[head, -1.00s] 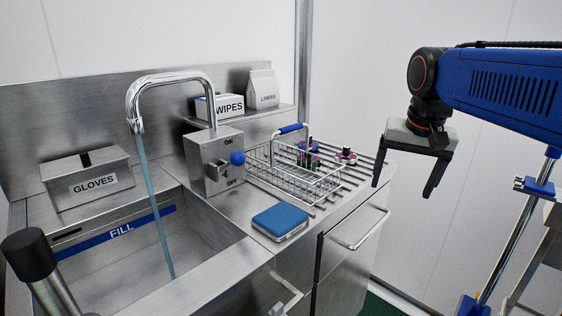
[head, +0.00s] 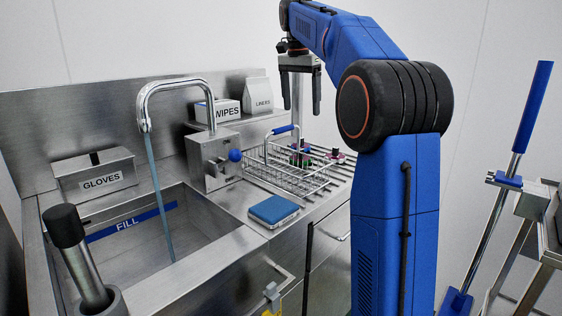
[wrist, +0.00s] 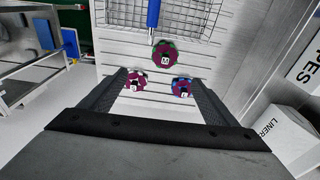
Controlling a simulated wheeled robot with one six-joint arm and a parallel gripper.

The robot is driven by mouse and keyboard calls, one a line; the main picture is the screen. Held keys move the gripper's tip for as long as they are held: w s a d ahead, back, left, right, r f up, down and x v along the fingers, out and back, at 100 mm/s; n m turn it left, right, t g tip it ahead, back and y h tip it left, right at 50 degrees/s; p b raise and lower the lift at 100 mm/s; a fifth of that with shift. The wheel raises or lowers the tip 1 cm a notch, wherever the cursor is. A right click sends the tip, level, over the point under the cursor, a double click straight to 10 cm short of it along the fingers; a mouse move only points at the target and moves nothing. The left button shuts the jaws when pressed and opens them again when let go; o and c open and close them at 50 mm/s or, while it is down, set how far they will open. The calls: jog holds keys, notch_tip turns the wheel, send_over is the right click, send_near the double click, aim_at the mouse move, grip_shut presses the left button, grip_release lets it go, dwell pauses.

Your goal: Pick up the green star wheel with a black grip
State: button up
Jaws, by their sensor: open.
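Three small wheels stand on the ribbed drainboard, each with a magenta top. In the wrist view, the green-edged wheel (wrist: 165,54) bears a white label and is nearest the basket. A magenta-and-white wheel (wrist: 134,81) is at left and a blue-edged wheel (wrist: 182,88) at right. In the head view the green one (head: 296,162) is partly behind the basket wires. My gripper (head: 301,110) is open and empty, pointing down above the wheels. Its fingers in the wrist view (wrist: 158,82) frame the two nearer wheels from above.
The wire basket (head: 262,178) with a blue-topped handle (head: 283,129) stands beside the wheels. The wipes box (head: 226,111) and liners bag (head: 257,95) sit on a shelf close to my gripper.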

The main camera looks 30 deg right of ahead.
send_over(301, 150)
jog(key=f, duration=1.1)
jog(key=shift+w+a+f, duration=0.15)
jog(key=shift+w+f, duration=0.05)
jog(key=shift+f, duration=0.05)
jog(key=shift+w+d+f, duration=0.15)
jog(key=shift+f, duration=0.8)
jog(key=shift+w+d+f, duration=0.15)
jog(key=shift+f, duration=0.75)
jog(key=shift+w+d+f, duration=0.15)
jog(key=shift+f, duration=0.8)
jog(key=c, duration=1.1)
